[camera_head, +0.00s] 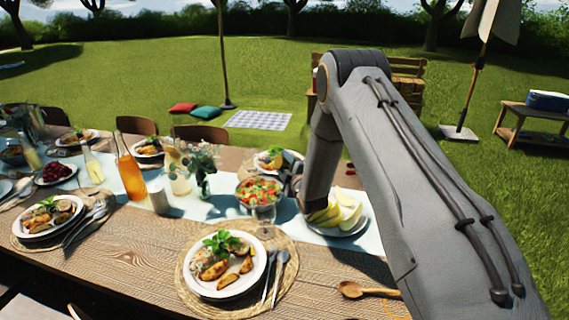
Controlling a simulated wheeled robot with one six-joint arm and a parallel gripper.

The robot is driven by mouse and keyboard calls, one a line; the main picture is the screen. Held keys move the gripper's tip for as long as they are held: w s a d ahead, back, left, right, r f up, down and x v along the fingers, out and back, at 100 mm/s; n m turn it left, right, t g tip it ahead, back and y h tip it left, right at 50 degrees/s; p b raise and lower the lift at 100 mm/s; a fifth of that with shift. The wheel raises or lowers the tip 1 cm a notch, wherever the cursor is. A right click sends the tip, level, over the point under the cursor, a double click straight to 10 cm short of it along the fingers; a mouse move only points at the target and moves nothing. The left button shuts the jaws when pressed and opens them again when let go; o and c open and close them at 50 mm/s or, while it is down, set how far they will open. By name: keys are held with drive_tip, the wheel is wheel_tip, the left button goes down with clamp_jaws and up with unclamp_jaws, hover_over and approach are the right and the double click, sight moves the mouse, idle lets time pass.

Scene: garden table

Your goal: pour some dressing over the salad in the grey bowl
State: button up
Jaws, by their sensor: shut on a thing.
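A salad of chopped red, orange and green pieces fills a bowl (263,206) on the table, right of the middle of the runner. The bowl looks clear or greyish; its exact colour is hard to tell. My gripper (290,188) is just right of the bowl, low over the table and partly hidden by my own arm. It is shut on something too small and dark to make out. I cannot tell which vessel holds the dressing.
A plate of melon slices (345,215) lies close right of my gripper. A tall orange bottle (130,175) and a slim pale bottle (93,165) stand left. A filled plate (225,284) is in front, and a wooden spoon (362,291) lies at right.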

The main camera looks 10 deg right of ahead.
drive_tip(key=n, duration=0.2)
drive_tip(key=shift+w+d+f+n, duration=0.2)
drive_tip(key=shift+d+f+n, duration=0.1)
drive_tip(key=shift+d, duration=0.05)
drive_tip(key=r+n, duration=0.1)
drive_tip(key=n, duration=0.1)
drive_tip(key=r+n, duration=0.1)
drive_tip(key=n, duration=0.1)
drive_tip(key=r+n+t+b, duration=0.1)
drive_tip(key=n, duration=0.1)
drive_tip(key=shift+s+a+r, duration=0.2)
drive_tip(key=shift+a+r, duration=0.05)
drive_tip(key=shift+a, duration=0.05)
drive_tip(key=shift+f, duration=0.1)
idle(1.9)
